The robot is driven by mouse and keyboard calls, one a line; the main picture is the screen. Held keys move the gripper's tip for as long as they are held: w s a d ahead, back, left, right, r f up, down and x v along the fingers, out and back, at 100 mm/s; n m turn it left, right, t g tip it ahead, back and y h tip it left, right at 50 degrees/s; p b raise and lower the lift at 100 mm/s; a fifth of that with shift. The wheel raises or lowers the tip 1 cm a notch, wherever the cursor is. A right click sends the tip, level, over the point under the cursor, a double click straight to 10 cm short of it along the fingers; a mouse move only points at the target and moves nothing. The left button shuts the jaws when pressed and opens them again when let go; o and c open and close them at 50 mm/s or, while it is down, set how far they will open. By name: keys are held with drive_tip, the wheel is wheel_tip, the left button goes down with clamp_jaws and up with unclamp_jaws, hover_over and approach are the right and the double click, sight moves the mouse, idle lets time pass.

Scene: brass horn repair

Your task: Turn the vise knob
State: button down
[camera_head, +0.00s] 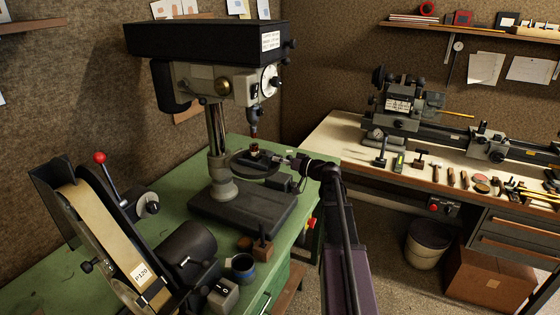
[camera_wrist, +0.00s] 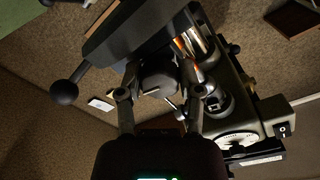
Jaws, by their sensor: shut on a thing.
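A small dark vise (camera_head: 262,156) sits on the drill press table, under the chuck. Its dark round knob (camera_wrist: 158,76) is between my two fingers in the wrist view. My gripper (camera_wrist: 159,92) is shut on the knob, one finger on each side. In the head view my gripper (camera_head: 285,160) reaches the right side of the vise from the front right. There the fingers largely hide the knob, and its turn angle cannot be told.
The drill press (camera_head: 215,45) stands on a green bench (camera_head: 180,215), its chuck (camera_head: 253,128) above the vise. A black ball-ended lever (camera_wrist: 65,92) is left of my fingers in the wrist view. A belt sander (camera_head: 100,235) stands front left. A lathe (camera_head: 400,105) is on the right bench.

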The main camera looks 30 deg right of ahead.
drive_tip(key=shift+m, duration=0.4)
drive_tip(key=shift+w, duration=0.1)
drive_tip(key=shift+c, duration=1.3)
unclamp_jaws()
drive_tip(key=v, duration=0.7)
drive_tip(key=shift+s+d, duration=0.2)
drive_tip(key=shift+s, duration=0.05)
